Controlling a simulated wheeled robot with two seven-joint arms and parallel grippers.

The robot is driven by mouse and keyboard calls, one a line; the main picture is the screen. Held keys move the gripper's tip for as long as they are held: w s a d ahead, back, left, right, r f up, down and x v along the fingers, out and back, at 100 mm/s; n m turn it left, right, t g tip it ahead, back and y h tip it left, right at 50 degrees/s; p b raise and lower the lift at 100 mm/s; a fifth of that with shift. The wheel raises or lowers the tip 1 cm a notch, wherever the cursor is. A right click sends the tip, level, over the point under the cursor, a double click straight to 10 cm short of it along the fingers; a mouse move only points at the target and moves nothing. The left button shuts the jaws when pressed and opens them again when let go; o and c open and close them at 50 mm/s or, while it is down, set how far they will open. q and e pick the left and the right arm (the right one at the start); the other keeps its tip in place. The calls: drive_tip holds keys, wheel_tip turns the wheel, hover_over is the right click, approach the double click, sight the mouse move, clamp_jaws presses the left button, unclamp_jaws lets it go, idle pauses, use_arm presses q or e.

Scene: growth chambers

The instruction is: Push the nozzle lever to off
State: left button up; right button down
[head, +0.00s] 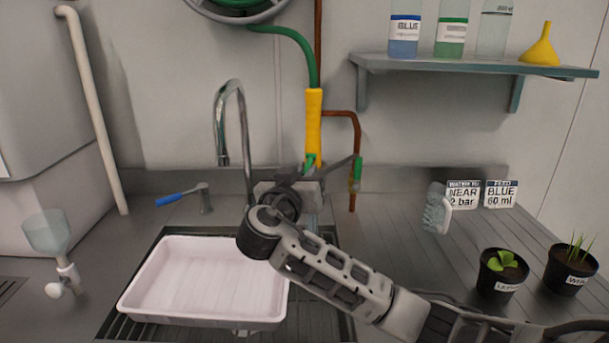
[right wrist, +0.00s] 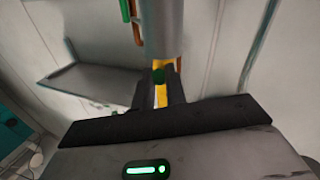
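A yellow hose nozzle (head: 313,120) hangs upright on a green hose (head: 303,52) above the back of the sink. Green shows at its lower end, but I cannot make out a lever's position. My right gripper (head: 312,180) is at that lower end, partly hidden by my wrist. In the right wrist view the dark fingers (right wrist: 160,92) stand a narrow gap apart. A strip of yellow (right wrist: 161,97) and a green piece (right wrist: 158,75) show between them. I cannot tell whether the fingers grip these. My left gripper is out of view.
A green-handled valve (head: 356,173) on a copper pipe is just right of my gripper. A steel faucet (head: 232,125) and a blue-handled lever (head: 180,195) are left. A white tray (head: 140,300) sits over the sink. Potted plants (head: 502,272) stand at right.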

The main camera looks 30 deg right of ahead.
sight(310, 162)
drive_tip(key=shift+a+r+g+y+p, duration=0.15)
drive_tip(key=shift+r+g+y+p, duration=0.4)
drive_tip(key=shift+p, duration=0.7)
drive_tip(key=shift+s+r+g+y+p, duration=0.1)
drive_tip(key=shift+r+g+y+p, duration=0.3)
drive_tip(key=shift+g+y+p, duration=0.25)
drive_tip(key=shift+r+g+y, duration=0.45)
drive_tip(key=shift+g+y, duration=0.25)
drive_tip(key=shift+y, duration=0.2)
drive_tip(key=shift+r+g+y, duration=0.55)
drive_tip(key=shift+g+y, duration=0.25)
drive_tip(key=shift+y, duration=0.1)
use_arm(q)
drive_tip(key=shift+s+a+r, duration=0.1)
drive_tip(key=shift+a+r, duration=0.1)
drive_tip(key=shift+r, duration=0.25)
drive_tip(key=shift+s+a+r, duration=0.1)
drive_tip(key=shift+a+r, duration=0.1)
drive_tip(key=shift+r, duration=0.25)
use_arm(e)
drive_tip(key=shift+w+r+n+g+y, duration=0.2)
drive_tip(key=shift+n+g+y, duration=0.1)
drive_tip(key=shift+y, duration=0.1)
drive_tip(key=shift+d, duration=0.2)
drive_tip(key=c, duration=1.4)
unclamp_jaws()
